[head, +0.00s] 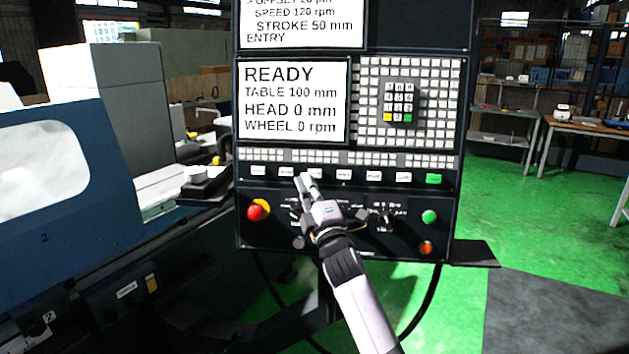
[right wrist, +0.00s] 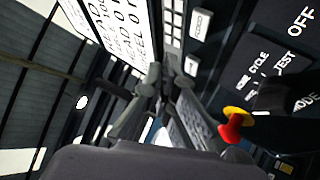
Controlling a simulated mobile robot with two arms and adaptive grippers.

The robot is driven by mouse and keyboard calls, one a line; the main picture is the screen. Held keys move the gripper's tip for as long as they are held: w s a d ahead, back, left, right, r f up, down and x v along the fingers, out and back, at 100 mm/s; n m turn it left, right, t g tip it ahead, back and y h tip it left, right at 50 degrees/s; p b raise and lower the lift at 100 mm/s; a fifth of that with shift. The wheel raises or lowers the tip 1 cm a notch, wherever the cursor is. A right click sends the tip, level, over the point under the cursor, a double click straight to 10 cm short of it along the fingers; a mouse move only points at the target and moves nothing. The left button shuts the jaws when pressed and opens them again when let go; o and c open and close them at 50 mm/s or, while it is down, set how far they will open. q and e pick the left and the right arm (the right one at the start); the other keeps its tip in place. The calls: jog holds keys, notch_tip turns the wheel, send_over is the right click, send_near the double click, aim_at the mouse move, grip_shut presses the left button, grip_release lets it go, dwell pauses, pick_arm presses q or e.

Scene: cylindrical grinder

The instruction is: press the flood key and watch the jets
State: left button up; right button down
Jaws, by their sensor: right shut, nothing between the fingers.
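The control panel (head: 353,225) stands upright ahead of me. A row of white keys (head: 343,174) with a green key (head: 433,179) at its right end runs under the screen. The labels are too small to read, so I cannot tell which is the flood key. My right gripper (head: 304,180) is shut and empty, its fingertips at the row, over or just in front of the keys left of centre. I cannot tell if they touch. In the right wrist view, the fingertips (right wrist: 163,72) are near the panel face, with white keys (right wrist: 200,23) beyond. No jets show. My left gripper is out of view.
The screen (head: 292,100) reads READY, TABLE 100 mm, HEAD 0 mm, WHEEL 0 rpm. A red emergency button (head: 256,211) sits left of my right gripper. The blue grinder body (head: 60,210) fills the left. Green floor (head: 530,200) is open at right, before a workbench (head: 585,125).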

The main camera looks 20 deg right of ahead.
aim_at(315, 173)
jog(key=shift+w+d+f+b, duration=0.1)
jog(key=shift+w+d+b, duration=0.2)
jog(key=shift+w, duration=0.25)
jog(key=shift+w+d+f+b, duration=0.1)
jog(key=shift+w+d+b, duration=0.2)
jog(key=shift+w, duration=0.25)
jog(key=shift+w+d+f+b, duration=0.1)
jog(key=shift+w+d+b, duration=0.2)
jog(key=shift+w, duration=0.25)
jog(key=shift+w+d+f+b, duration=0.1)
jog(key=shift+w+d+b, duration=0.05)
jog(key=shift+w+b, duration=0.25)
jog(key=shift+w+d+b, duration=0.2)
jog(key=shift+w+b, duration=0.1)
jog(key=shift+b, duration=0.1)
dwell(0.8)
jog(key=shift+s, duration=0.1)
jog(key=shift+s+a+p, duration=0.4)
jog(key=shift+s+p, duration=0.1)
jog(key=shift+s, duration=0.15)
